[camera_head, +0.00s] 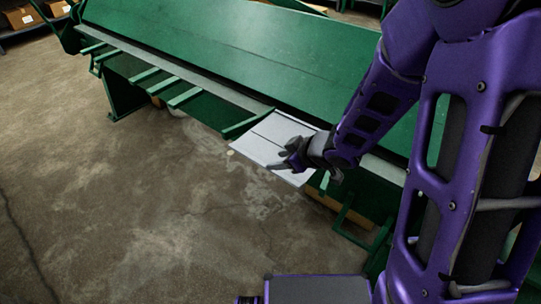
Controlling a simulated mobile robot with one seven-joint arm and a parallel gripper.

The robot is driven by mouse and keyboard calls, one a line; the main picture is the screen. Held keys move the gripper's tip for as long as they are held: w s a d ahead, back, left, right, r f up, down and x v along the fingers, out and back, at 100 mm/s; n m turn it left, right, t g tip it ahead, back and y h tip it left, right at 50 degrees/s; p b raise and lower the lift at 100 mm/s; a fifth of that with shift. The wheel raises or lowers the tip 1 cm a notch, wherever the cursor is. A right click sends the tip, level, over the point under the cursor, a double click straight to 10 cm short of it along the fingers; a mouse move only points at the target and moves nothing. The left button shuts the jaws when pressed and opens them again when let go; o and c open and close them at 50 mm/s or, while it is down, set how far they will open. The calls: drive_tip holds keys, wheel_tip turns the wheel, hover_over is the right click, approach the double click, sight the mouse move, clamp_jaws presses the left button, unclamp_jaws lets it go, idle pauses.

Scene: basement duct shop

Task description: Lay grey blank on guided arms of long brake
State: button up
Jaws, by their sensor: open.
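The grey blank (262,143), a flat light sheet with a dark line across it, lies at the front edge of the long green brake (245,45). It seems to rest on the brake's front support arms; the contact beneath it is hidden. My gripper (283,163) is over the blank's right part, with its fingers open. I cannot tell whether the fingers touch the sheet. Bare green support arms (185,97) stick out from the brake to the left of the blank. My forearm covers part of the brake to the right.
Open concrete floor (120,200) lies in front of the brake. Cardboard boxes (22,18) sit on a shelf at the top left. A lower green frame (352,222) juts out at the right, below the blank.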

drive_tip(key=shift+p+v, duration=0.9)
drive_tip(key=shift+v, duration=1.9)
drive_tip(key=shift+w, duration=0.1)
